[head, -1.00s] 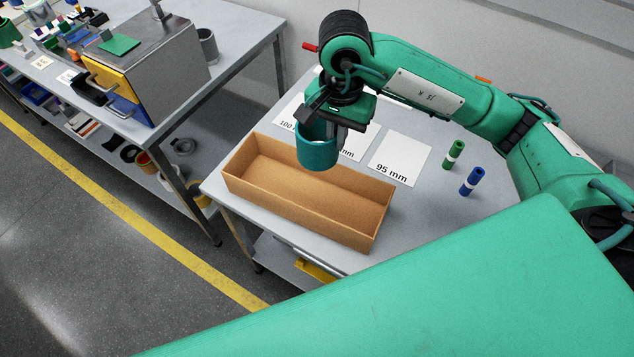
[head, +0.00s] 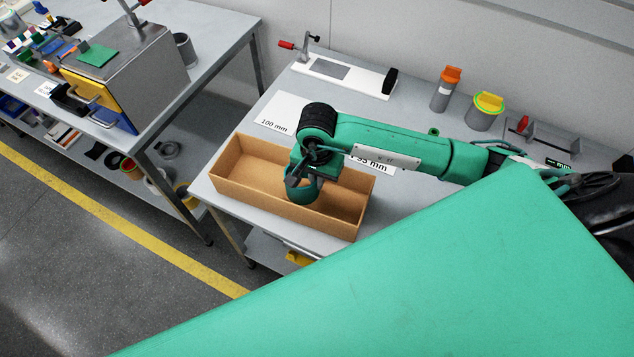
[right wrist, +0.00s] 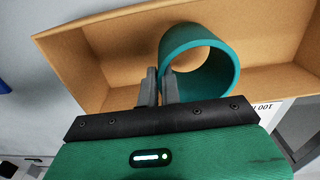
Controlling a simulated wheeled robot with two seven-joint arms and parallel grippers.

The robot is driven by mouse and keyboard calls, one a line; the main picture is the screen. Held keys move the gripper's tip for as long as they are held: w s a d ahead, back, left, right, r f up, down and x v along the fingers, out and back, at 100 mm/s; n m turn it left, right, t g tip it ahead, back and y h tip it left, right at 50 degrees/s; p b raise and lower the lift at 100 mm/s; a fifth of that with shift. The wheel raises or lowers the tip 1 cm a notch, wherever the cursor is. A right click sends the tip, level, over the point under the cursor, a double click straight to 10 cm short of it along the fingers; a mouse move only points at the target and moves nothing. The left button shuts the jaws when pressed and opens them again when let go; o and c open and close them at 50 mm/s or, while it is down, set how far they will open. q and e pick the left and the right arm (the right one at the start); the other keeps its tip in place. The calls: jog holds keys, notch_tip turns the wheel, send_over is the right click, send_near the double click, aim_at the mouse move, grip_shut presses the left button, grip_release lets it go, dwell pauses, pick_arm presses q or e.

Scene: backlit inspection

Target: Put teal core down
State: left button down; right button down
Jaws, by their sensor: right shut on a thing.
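The teal core (right wrist: 228,78) is a short open tube. My right gripper (right wrist: 160,84) is shut on its wall, with one finger inside the tube and one outside. In the head view the core (head: 303,193) is partly hidden behind my right gripper (head: 298,177) and is within the outline of the open cardboard box (head: 262,203). The box floor shows close behind the core in the right wrist view; I cannot tell whether the core touches it. My left gripper is out of view.
A 100 mm card (head: 277,118) and a 95 mm card (head: 383,168) lie behind the box. A white clamp fixture (head: 345,75), an orange-topped cylinder (head: 444,92) and a yellow-topped cylinder (head: 483,112) stand at the back. The box's right part is empty.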

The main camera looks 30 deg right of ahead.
notch_tip(320, 180, down, 2)
jog(key=shift+f+p, duration=0.25)
jog(key=shift+p, duration=0.05)
jog(key=shift+f, duration=0.3)
jog(key=c, duration=2)
grip_release()
jog(key=shift+b, duration=0.3)
jog(key=shift+c, duration=0.2)
jog(key=o, duration=0.4)
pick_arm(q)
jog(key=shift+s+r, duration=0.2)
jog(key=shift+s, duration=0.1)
pick_arm(e)
jog(key=shift+o, duration=0.2)
